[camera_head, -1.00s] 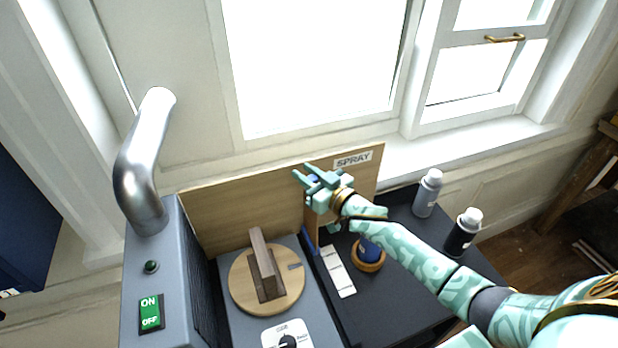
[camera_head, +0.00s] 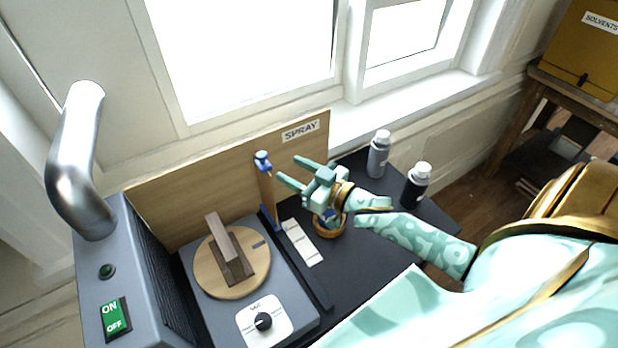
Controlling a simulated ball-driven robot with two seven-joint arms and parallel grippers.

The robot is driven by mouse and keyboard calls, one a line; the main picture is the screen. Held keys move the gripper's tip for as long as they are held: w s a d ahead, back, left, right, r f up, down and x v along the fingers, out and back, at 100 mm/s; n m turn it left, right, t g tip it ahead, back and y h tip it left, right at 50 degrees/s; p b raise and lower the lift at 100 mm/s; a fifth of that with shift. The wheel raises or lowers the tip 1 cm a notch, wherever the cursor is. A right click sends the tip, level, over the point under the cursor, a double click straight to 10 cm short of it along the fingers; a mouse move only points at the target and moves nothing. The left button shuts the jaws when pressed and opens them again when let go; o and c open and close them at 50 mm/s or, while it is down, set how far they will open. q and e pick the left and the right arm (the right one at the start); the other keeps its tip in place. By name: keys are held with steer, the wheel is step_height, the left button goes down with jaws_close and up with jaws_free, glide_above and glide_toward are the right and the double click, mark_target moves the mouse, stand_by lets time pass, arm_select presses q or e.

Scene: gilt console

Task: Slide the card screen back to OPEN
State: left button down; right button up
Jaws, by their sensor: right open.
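A tan upright panel (camera_head: 267,190), seen nearly edge-on, stands on a blue foot; I take it to be the card screen. A blue knob-like piece (camera_head: 262,159) sits at its top. A white label strip (camera_head: 303,242) lies to its right; its print is too small to read. My right gripper (camera_head: 287,169) is open and empty, just right of the panel and its blue piece, fingers pointing left. It appears apart from both. My left gripper is out of view.
A tan board (camera_head: 210,185) labelled SPRAY stands behind. A round wooden turntable (camera_head: 207,277) carries a brown block. A blue item in a wooden ring (camera_head: 331,232) is partly hidden by my gripper. Two bottles (camera_head: 378,153) (camera_head: 417,184) stand right. A grey pipe (camera_head: 72,170) rises left.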

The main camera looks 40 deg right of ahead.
steer(key=v, duration=0.4)
stand_by(0.5)
